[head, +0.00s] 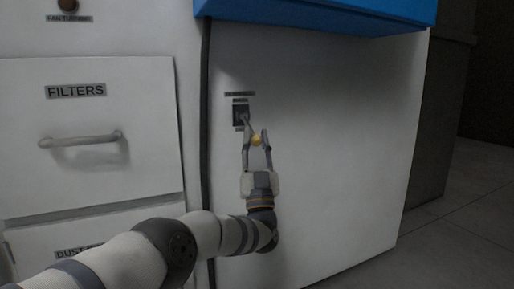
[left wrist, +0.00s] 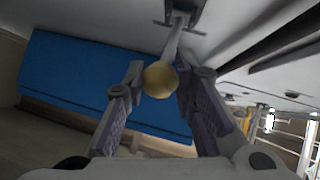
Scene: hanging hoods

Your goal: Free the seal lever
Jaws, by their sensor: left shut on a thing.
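The seal lever is a grey rod (left wrist: 176,38) with a round yellow knob (head: 257,140) at its end. It comes out of a dark slotted plate (head: 240,115) on the white cabinet's side panel, with small labels above and below that are too small to read. My left gripper (head: 257,142) is shut on the knob, one finger on each side. The left wrist view shows the knob (left wrist: 160,79) between the fingertips, with the rod running up to the dark plate (left wrist: 183,8). My right gripper is not in view.
A drawer front labelled FILTERS (head: 90,130) with a bar handle (head: 82,140) is on the left, another drawer below. A black cable (head: 205,120) runs down left of the lever. A blue body (head: 320,14) overhangs above. Open floor (head: 460,200) lies at right.

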